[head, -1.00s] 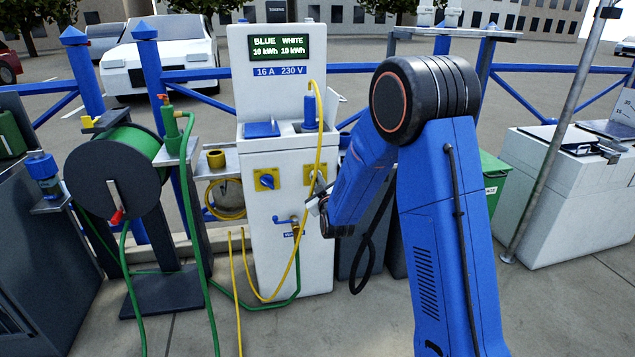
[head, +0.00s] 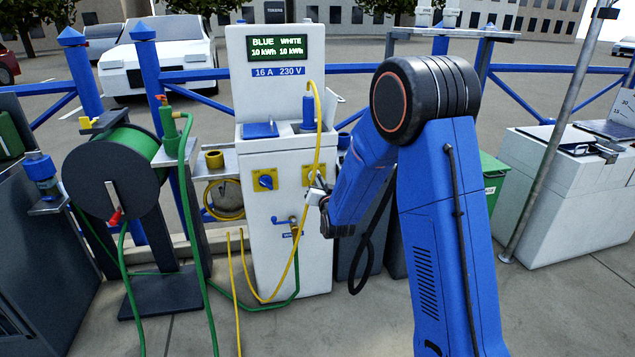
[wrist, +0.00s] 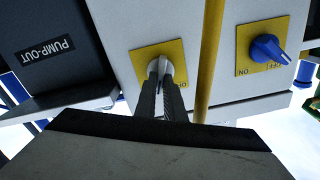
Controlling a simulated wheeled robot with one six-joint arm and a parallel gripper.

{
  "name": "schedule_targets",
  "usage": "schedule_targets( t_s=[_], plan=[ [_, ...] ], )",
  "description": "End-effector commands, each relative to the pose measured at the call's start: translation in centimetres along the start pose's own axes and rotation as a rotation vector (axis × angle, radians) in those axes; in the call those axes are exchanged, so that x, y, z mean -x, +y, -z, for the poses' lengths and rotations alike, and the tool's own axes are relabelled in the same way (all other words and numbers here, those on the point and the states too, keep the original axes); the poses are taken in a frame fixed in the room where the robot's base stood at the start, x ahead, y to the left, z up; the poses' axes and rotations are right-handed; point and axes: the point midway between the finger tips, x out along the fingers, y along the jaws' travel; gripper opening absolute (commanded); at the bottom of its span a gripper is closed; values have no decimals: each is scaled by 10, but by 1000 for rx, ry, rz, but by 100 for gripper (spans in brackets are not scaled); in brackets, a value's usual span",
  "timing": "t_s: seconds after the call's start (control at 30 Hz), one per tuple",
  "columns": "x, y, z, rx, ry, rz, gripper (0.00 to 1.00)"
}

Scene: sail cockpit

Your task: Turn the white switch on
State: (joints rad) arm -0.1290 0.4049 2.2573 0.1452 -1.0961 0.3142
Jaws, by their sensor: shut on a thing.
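The white switch (wrist: 160,66) sits on a yellow plate on the front of the white power pedestal (head: 288,245). My gripper (wrist: 164,84) is shut on the switch, with a finger on each side of its knob, in the wrist view. In the head view my gripper (head: 317,189) is at the right yellow plate (head: 307,174), and the switch is mostly hidden there. The fingers cover much of the lettering on its plate, so its setting is hard to read.
A blue switch (head: 265,180) is on the left yellow plate; it also shows in the wrist view (wrist: 268,48). A yellow cable (head: 317,120) hangs down close beside my gripper. A blue-handled tap (head: 286,221) is below. A green hose reel (head: 115,180) stands left.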

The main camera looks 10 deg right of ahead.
Motion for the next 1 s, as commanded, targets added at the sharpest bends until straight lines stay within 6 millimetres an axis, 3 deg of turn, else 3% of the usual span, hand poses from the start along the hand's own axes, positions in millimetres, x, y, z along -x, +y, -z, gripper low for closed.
schedule_targets(
  t_s=[0.5,1.0],
  plan=[
    [1,3,-1,-348,-2,-2,0],
    [1,4,-2,-421,-2,-2,0]
  ],
)
